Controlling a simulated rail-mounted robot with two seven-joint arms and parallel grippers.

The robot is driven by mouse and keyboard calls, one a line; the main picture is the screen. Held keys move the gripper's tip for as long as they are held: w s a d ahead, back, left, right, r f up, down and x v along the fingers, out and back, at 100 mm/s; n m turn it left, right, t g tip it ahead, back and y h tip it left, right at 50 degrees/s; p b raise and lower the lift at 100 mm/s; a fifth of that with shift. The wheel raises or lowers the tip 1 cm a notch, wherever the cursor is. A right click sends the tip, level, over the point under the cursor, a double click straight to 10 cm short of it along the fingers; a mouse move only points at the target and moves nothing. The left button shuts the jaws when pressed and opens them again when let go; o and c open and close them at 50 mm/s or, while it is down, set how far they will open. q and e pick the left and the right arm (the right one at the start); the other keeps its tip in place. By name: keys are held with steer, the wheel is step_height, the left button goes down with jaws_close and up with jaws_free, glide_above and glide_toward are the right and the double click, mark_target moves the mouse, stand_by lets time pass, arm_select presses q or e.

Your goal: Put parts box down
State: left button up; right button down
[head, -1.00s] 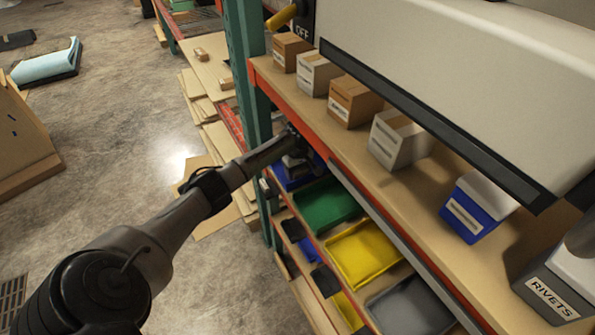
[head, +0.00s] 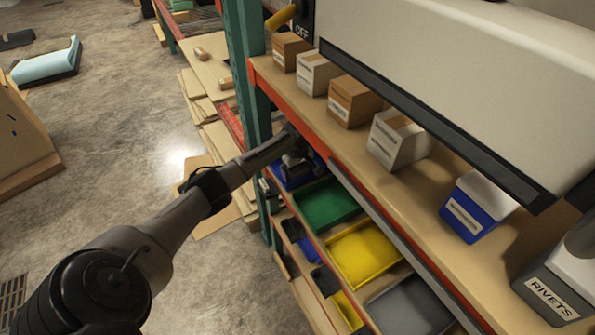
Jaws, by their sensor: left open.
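My left gripper (head: 295,161) is at the end of the arm reaching in from the left. It is open, just under the orange front edge of the upper shelf (head: 420,218), over a blue bin (head: 290,184) on the shelf below. The gripper and the shelf edge hide part of this bin, and I cannot tell whether they touch. Which box is the parts box is not clear. Several small boxes stand in a row on the upper shelf, among them a blue and white one (head: 474,212) and a grey one marked RIVETS (head: 552,296). My right gripper is not in view.
Beside the blue bin are a green bin (head: 325,205), a yellow bin (head: 364,254) and a grey bin (head: 410,308). A green upright post (head: 246,75) stands close to my left forearm. A large pale housing (head: 450,75) overhangs the upper shelf.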

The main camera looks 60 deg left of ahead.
arm_select(q)
step_height(320, 180, up, 6)
steer(key=shift+f, duration=0.1)
steer(key=shift+r, duration=0.85)
